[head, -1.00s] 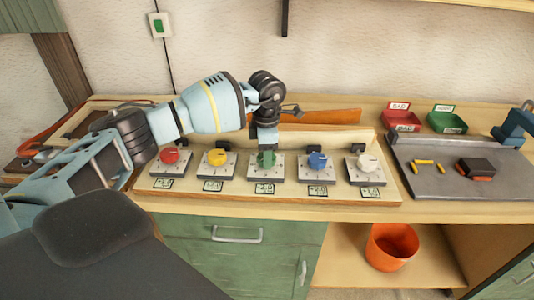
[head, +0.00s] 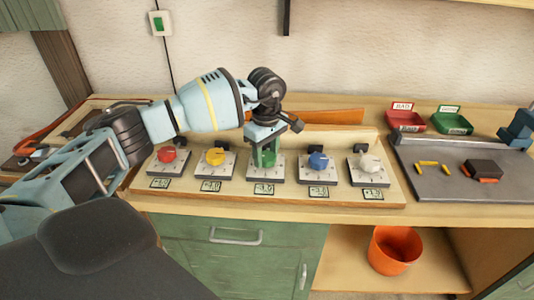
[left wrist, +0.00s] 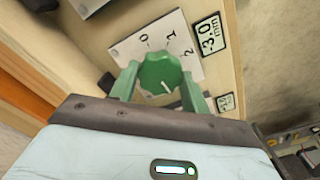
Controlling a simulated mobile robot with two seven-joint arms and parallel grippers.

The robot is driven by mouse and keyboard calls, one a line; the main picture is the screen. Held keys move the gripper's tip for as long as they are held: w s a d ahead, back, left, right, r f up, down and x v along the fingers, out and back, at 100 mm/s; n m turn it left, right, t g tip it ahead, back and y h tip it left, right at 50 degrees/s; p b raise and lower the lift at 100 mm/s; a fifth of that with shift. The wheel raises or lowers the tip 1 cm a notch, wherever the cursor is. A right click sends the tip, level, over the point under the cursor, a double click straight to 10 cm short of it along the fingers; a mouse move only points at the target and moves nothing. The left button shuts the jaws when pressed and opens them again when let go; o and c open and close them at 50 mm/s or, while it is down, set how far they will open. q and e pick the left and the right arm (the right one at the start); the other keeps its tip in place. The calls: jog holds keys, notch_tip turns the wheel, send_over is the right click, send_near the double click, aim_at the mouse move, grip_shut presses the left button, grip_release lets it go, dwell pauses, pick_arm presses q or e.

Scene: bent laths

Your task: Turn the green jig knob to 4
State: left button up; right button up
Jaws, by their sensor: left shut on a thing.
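The green jig knob (head: 266,159) is the middle one in a row of several knobs. It sits on a pale dial plate (head: 264,176) with a small display (head: 264,188) in front of it. My left gripper (head: 264,151) comes down from above and is shut on the knob. In the left wrist view the green knob (left wrist: 161,72) is between the two fingers, with a white line on it toward the lower right. The dial figures 0, 1 and 2 show beside it; the others are hidden. A display there (left wrist: 209,36) reads -3.0 mm. My right gripper is not seen.
Red (head: 168,155) and yellow (head: 215,156) knobs are on the left, blue (head: 318,161) and white (head: 369,162) knobs on the right. A strip of wood (head: 335,115) lies behind. Red (head: 405,120) and green (head: 451,123) trays and a grey board (head: 430,183) are farther right.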

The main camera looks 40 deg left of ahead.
aim_at(266, 156)
pick_arm(q)
jog(key=shift+m, duration=0.5)
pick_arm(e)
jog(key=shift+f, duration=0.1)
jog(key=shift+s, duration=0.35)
pick_arm(q)
jog(key=o, duration=1)
jog(key=shift+r, duration=0.1)
notch_tip(266, 156, up, 7)
jog(key=shift+f, duration=0.2)
jog(key=shift+r, duration=0.45)
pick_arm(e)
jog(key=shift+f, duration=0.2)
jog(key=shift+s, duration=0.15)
